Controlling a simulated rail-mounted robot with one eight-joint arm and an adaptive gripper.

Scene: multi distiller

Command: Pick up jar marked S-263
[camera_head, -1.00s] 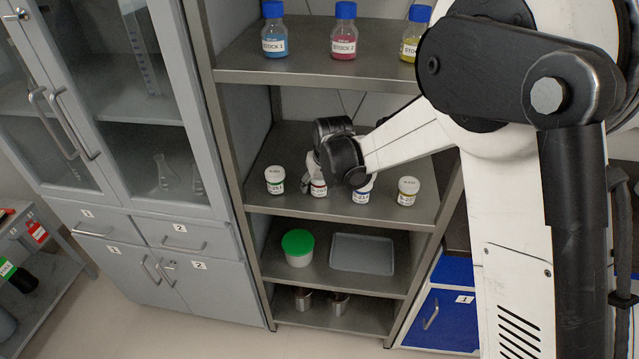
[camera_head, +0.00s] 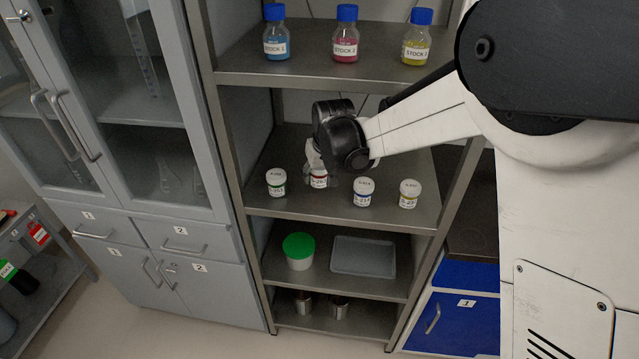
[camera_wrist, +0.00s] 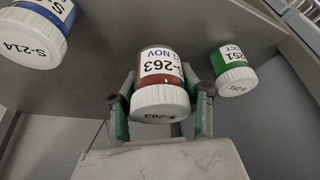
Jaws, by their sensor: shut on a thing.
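The jar marked S-263 (camera_wrist: 160,75) has a white lid and a red-brown body with a white label. My gripper (camera_wrist: 165,92) is shut on it, with one finger on each side. In the head view the jar (camera_head: 318,179) shows below my gripper (camera_head: 314,166), over the middle shelf between the green-banded jar and the blue-banded jar. Part of the jar is hidden behind the fingers. Its exact height above the shelf is hard to tell.
On the middle shelf (camera_head: 300,209) stand the green S-251 jar (camera_head: 276,182), the blue S-214 jar (camera_head: 363,192) and a yellow-banded jar (camera_head: 409,194). Stock bottles (camera_head: 345,35) stand on the shelf above. A green-lidded tub (camera_head: 299,251) and a grey tray (camera_head: 363,257) are below.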

